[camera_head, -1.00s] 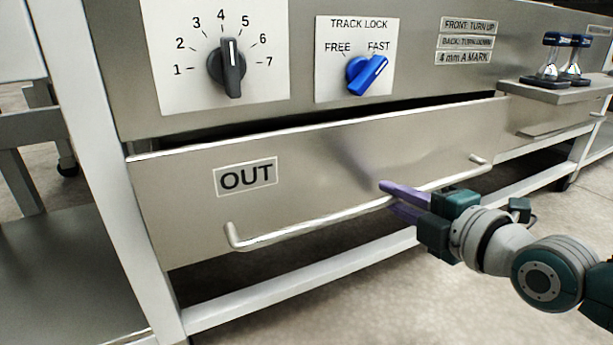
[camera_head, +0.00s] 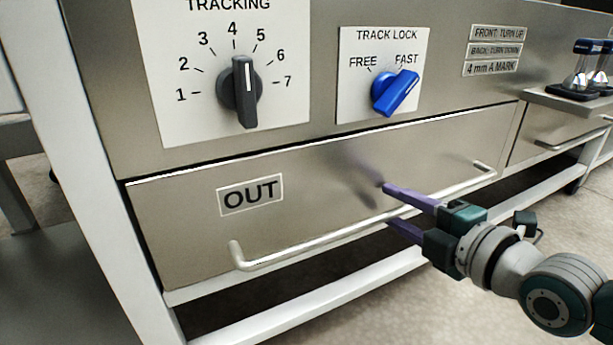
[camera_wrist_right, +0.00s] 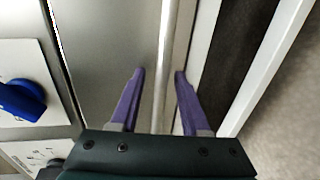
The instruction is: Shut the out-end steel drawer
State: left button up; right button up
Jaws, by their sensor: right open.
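The steel drawer (camera_head: 330,190) labelled OUT fills the middle of the head view. Its front sits against the panel above, with only a thin dark line along its top edge. A long bar handle (camera_head: 310,243) runs across its lower part. My right gripper (camera_head: 386,204) is open at the right part of the handle, one finger above the bar and one below. In the right wrist view the handle (camera_wrist_right: 166,60) passes between the two purple fingers (camera_wrist_right: 158,74), not clamped. My left gripper is not in view.
A TRACKING dial (camera_head: 240,90) and a blue TRACK LOCK knob (camera_head: 395,92) are on the panel above the drawer. A shelf (camera_head: 572,103) with small glass-and-black items juts out at the right. A white frame rail (camera_head: 300,305) runs below.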

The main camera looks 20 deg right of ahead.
jog(key=shift+s+r+p, duration=0.1)
jog(key=shift+s+p, duration=0.15)
jog(key=shift+p, duration=0.05)
jog(key=p+v, duration=0.6)
jog(key=v, duration=0.3)
jog(key=shift+s, duration=0.2)
jog(key=s+a+r+m+g+p, duration=0.2)
jog(key=a+r+m+p, duration=0.15)
jog(key=r+p, duration=0.9)
jog(key=s+a+r+m+g+p, duration=0.1)
jog(key=a+r+m+g+p, duration=0.2)
jog(key=r+p, duration=1)
jog(key=s+a+r+m+g+p, duration=0.2)
jog(key=a+r+p, duration=0.2)
jog(key=r+p, duration=0.9)
jog(key=s+r+m+g+h+p, duration=0.1)
jog(key=s+r+m+g+p, duration=0.3)
jog(key=r+p, duration=1.2)
jog(key=s+r+m+g+p, duration=0.1)
jog(key=s+r+m+p, duration=0.45)
jog(key=r+p, duration=1.05)
notch_tip(320, 180, up, 37)
jog(key=n+p, duration=0.1)
jog(key=p, duration=3.2)
jog(key=shift+s+a, duration=0.2)
